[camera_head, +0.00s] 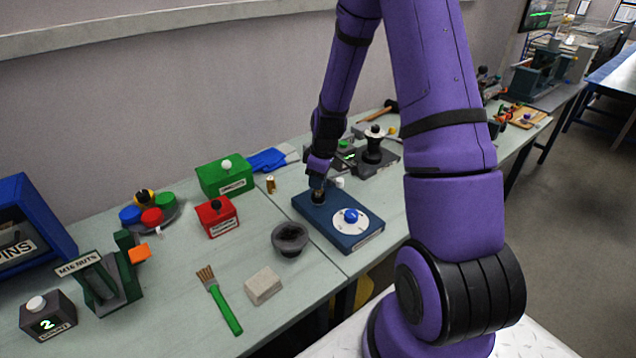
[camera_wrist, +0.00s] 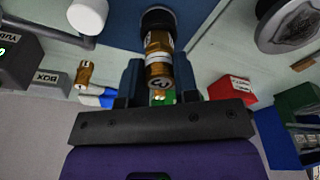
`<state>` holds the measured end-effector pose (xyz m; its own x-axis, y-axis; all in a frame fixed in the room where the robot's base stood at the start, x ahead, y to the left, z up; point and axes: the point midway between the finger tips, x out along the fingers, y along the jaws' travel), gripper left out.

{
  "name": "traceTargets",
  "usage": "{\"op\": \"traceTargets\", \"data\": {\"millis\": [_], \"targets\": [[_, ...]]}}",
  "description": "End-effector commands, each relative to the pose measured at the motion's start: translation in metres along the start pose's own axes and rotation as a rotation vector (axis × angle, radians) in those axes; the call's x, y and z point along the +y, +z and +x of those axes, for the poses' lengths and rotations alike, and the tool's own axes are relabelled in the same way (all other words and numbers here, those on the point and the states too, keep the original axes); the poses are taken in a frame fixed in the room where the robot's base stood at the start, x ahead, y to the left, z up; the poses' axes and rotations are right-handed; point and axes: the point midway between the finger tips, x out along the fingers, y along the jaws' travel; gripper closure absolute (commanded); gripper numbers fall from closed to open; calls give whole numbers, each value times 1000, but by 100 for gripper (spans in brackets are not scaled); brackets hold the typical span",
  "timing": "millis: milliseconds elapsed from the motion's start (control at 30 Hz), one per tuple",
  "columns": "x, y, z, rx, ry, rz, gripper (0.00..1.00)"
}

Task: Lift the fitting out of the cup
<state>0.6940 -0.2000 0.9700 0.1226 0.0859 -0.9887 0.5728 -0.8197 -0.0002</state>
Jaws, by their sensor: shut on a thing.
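My gripper (camera_wrist: 158,85) is shut on a brass fitting (camera_wrist: 159,48), with one dark finger on each side of it. The fitting's near end faces the wrist camera, and its far end meets the round black cup (camera_wrist: 158,18). I cannot tell how much of the fitting sits inside the cup. In the head view my gripper (camera_head: 318,180) points down at the black cup (camera_head: 318,197) on the blue base (camera_head: 325,228). There the fingers hide the fitting.
A blue knob on a white disc (camera_head: 350,217) sits on the same base. A dark bowl (camera_head: 290,239) stands to its left. Red (camera_head: 217,217) and green (camera_head: 225,178) boxes and a loose brass piece (camera_head: 270,185) stand farther left. A brush (camera_head: 222,305) and pale block (camera_head: 263,286) lie in front.

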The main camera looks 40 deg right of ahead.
Motion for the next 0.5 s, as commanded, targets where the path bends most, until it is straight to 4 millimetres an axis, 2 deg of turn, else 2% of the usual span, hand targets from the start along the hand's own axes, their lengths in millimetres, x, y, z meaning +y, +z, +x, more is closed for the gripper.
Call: {"op": "traceTargets", "data": {"millis": [500], "targets": [[0,-4,-27,1,2,-1,95]]}}
